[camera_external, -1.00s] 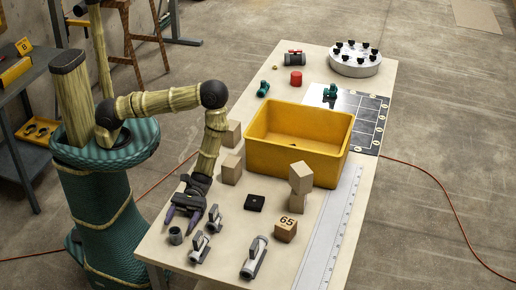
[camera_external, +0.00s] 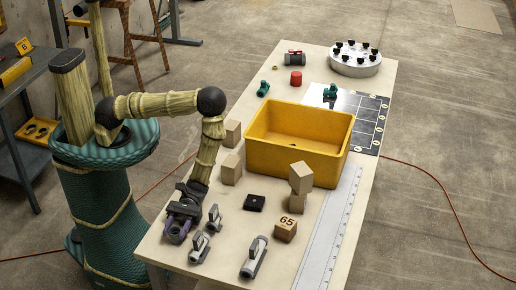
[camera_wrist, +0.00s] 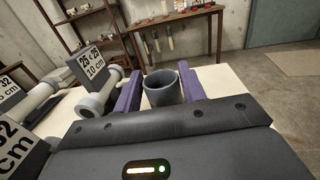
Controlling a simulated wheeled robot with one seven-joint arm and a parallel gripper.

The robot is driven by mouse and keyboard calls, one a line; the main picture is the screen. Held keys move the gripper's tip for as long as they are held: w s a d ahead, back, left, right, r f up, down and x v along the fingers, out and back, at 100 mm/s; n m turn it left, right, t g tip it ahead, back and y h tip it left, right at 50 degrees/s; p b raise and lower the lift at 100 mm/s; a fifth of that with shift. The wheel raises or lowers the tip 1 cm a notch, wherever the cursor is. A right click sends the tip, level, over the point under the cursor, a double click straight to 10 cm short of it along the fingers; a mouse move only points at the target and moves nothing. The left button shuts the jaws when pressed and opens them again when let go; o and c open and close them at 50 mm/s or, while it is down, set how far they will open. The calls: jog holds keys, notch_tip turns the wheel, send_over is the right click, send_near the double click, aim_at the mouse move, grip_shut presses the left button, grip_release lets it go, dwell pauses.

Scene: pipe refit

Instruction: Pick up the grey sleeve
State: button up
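The grey sleeve (camera_wrist: 163,90) is a short, open-topped dark grey tube standing upright on the table. In the wrist view it sits between the two purple fingers of my gripper (camera_wrist: 160,84). The fingers are apart, one on each side of the sleeve, with a narrow gap on the left; contact on the right is unclear. In the external view my gripper (camera_external: 178,230) is low over the table's near left corner and largely hides the sleeve.
Grey pipe fittings with size labels (camera_wrist: 96,95) stand close to the left in the wrist view. In the external view, fittings (camera_external: 200,246) stand just right of my gripper. A black square block (camera_external: 254,203), wooden blocks (camera_external: 231,169) and a yellow bin (camera_external: 300,158) lie farther off.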

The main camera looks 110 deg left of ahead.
jog(key=c, duration=0.4)
jog(key=shift+c, duration=0.2)
jog(key=shift+r, duration=0.1)
notch_tip(320, 180, up, 10)
dwell(0.6)
